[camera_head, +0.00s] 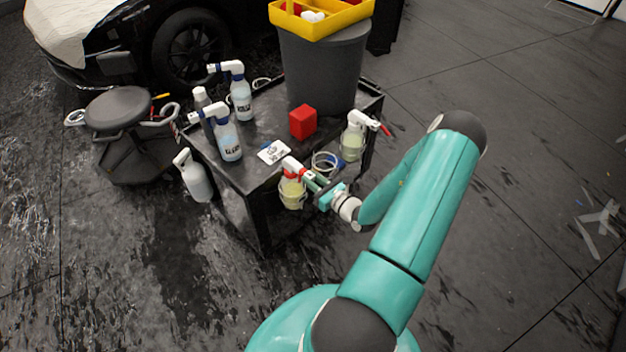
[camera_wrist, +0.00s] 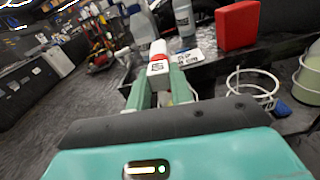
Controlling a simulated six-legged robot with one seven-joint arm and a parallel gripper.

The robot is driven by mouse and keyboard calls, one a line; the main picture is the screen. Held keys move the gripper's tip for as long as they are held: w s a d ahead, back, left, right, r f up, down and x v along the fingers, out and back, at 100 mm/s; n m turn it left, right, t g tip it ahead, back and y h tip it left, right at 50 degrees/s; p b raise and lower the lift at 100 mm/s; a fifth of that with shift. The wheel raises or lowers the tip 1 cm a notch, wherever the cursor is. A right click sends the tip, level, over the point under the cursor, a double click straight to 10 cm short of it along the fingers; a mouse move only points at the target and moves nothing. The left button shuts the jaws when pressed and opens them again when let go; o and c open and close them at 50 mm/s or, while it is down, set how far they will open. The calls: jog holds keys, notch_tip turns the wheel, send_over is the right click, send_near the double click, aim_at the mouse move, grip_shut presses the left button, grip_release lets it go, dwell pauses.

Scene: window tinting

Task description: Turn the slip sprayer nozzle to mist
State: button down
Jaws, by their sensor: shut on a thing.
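A sprayer bottle with pale yellow liquid (camera_head: 291,193) hangs at the cart's front edge. Its head is white with a red part (camera_head: 291,165), and its nozzle end points toward my gripper (camera_head: 310,178). My gripper's green fingers are shut on this nozzle end. In the wrist view the red-and-white sprayer head (camera_wrist: 157,57) sits straight ahead, between and beyond my fingertips (camera_wrist: 160,80). The fingers hide most of the nozzle tip, so its setting cannot be read. The small print on the head is not legible.
The black cart (camera_head: 262,205) also carries a red block (camera_head: 303,122), a white card (camera_head: 273,152), labelled spray bottles (camera_head: 228,142) and a grey bin (camera_head: 325,70). A second yellow-liquid sprayer (camera_head: 352,143) hangs at right, near an empty ring holder (camera_head: 324,163). A stool (camera_head: 118,108) stands left.

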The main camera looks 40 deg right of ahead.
jog(key=m, duration=0.8)
jog(key=shift+m, duration=0.3)
jog(key=m, duration=0.4)
jog(key=shift+m, duration=2)
jog(key=c, duration=1.2)
grip_release()
jog(key=shift+c, duration=0.2)
